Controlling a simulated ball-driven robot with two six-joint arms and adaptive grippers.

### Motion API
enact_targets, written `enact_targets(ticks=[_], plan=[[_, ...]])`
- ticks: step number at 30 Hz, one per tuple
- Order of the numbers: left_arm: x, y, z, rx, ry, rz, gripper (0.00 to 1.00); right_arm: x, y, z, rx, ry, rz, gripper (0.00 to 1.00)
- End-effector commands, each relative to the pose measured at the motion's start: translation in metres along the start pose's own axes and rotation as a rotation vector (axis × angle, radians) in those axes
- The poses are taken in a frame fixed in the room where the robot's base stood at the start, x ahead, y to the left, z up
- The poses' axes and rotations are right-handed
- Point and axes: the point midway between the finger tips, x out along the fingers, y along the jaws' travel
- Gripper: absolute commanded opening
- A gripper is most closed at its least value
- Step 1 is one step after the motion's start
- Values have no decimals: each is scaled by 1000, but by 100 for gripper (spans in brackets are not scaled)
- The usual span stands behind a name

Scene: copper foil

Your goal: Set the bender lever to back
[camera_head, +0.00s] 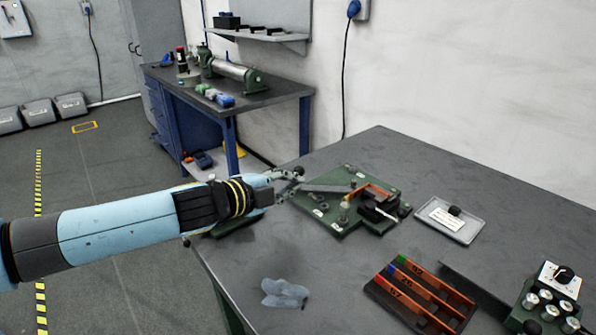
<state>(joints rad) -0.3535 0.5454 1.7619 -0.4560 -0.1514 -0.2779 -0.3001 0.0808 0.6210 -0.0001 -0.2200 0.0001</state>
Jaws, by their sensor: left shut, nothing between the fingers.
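The bender (336,218) is a green base plate with grey and orange parts, lying on the dark workbench (390,165). A grey bar (328,188) runs across its far left side; I cannot tell for sure whether it is the lever. A dark round knob (299,171) shows at the bar's left end, near my gripper. My left gripper (296,173) reaches in from the left to the bender's left corner. My right gripper is not in view.
A rack with orange strips (421,294) lies at the front. A grey tray (475,222) with a white card is right of the bender. A control box (562,278) stands at far right. A grey-blue cloth-like item (284,293) lies near the left edge.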

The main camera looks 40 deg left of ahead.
Motion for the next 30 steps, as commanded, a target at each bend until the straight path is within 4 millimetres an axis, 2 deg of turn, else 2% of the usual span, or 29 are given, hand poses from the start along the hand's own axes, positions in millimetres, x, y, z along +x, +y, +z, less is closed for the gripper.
enact_targets(ticks=[1, 8, 13, 18, 30], plan=[[7, -5, -3, -8, 1, -6, 0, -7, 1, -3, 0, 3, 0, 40], [33, 0, 0, -3, 1, -3, 0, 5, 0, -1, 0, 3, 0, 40], [50, 3, 19, 2, 1, -3, 0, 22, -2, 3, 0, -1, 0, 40], [57, 2, 27, 3, 1, -2, 0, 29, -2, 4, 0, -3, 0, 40], [58, -1, 28, 2, 1, -2, 0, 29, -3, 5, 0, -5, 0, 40]])
